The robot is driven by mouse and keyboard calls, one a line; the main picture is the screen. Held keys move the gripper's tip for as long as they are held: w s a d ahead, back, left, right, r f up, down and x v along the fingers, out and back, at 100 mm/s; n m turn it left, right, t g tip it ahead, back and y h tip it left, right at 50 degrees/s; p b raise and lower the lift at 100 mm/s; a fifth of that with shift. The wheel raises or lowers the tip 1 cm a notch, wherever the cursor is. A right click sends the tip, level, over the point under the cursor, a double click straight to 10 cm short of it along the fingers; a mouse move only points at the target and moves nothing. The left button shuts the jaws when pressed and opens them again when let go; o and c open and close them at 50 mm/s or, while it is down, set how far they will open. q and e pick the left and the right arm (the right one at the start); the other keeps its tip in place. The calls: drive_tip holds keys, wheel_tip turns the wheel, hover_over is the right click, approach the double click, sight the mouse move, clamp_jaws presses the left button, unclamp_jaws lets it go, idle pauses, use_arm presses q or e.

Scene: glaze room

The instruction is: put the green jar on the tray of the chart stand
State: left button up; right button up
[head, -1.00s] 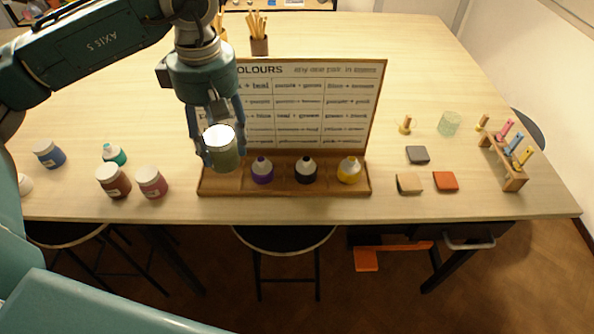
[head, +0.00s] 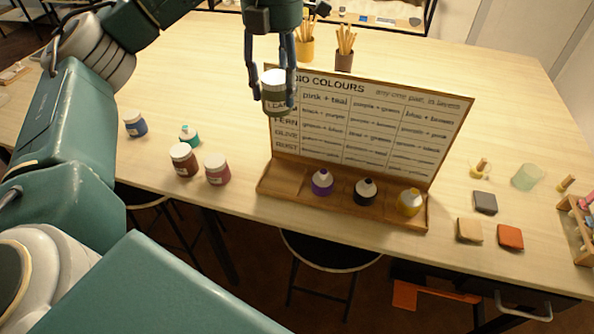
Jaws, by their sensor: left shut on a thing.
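My left gripper (head: 271,84) is shut on the green jar (head: 275,98), which has a white lid and a pale label. It holds the jar upright in front of the upper left corner of the chart, hiding some of its text. The chart stand (head: 385,122) is a wooden board with a tray (head: 288,181) along its foot. A purple bottle (head: 322,183), a black one (head: 365,192) and a yellow one (head: 409,203) stand in the tray. The tray's left end is bare. My right gripper is not in view.
Left of the stand are a blue jar (head: 136,125), a teal bottle (head: 189,136), a brown jar (head: 184,160) and a red jar (head: 217,170). Tiles (head: 510,237) and a glass (head: 527,177) lie to the right. Brush pots (head: 344,60) stand behind the stand.

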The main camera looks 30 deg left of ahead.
use_arm(q)
wheel_tip(320, 180, down, 19)
drive_tip(key=shift+a, duration=0.1)
wheel_tip(320, 180, down, 2)
drive_tip(key=shift+f+p, duration=0.25)
drive_tip(key=shift+p, duration=0.4)
drive_tip(key=shift+f, duration=0.65)
drive_tip(key=o, duration=1.4)
drive_tip(key=shift+c, duration=0.2)
